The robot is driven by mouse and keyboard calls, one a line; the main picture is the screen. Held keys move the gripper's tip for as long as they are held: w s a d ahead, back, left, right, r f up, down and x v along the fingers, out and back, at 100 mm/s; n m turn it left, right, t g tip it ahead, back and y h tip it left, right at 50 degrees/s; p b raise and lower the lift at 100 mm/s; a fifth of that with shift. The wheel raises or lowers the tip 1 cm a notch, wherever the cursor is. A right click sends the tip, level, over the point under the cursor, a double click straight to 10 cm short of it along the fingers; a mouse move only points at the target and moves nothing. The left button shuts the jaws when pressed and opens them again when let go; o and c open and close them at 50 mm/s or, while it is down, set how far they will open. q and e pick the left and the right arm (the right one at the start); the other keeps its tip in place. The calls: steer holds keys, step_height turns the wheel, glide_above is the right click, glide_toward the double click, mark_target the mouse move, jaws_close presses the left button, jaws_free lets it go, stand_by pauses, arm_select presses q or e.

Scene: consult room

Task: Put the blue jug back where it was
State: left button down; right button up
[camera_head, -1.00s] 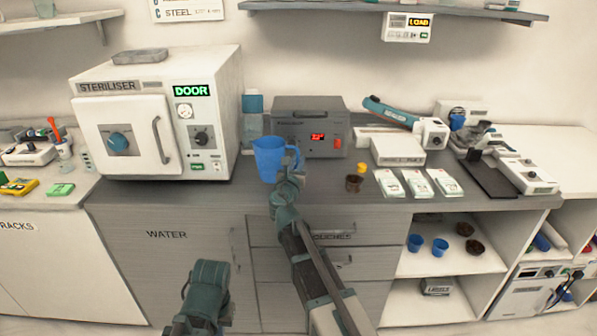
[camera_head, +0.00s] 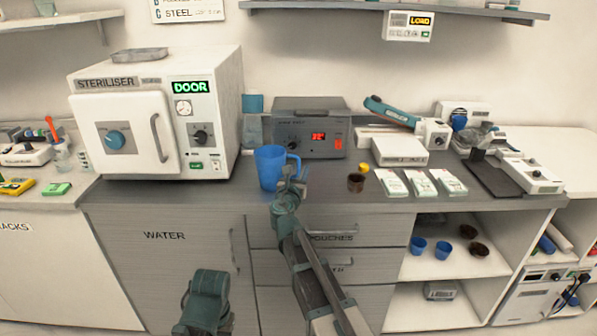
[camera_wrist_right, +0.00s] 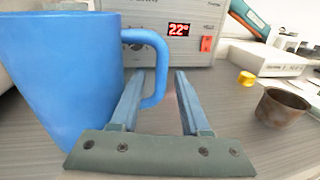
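The blue jug (camera_head: 268,168) stands upright near the counter's front edge, in front of the grey box with the red display, its handle to the right. In the right wrist view the jug (camera_wrist_right: 62,80) fills the left side. My right gripper (camera_head: 291,184) is at the handle. Its two fingers (camera_wrist_right: 158,98) are spread apart, with the lower handle showing in the gap between them; I see no firm contact. My left arm (camera_head: 207,300) shows low in the head view, and its fingertips cannot be made out.
A white steriliser (camera_head: 160,115) stands left of the jug, and the grey display box (camera_head: 310,128) behind it. A small brown cup (camera_head: 356,182) and white packets (camera_head: 420,183) lie to the right. Two blue cups (camera_head: 418,246) sit on the shelf below.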

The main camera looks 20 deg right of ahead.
steer(key=shift+r, duration=0.15)
steer(key=shift+s+a, duration=0.1)
steer(key=shift+s, duration=0.1)
steer(key=v, duration=1.1)
steer(key=shift+s, duration=0.25)
steer(key=shift+a, duration=0.15)
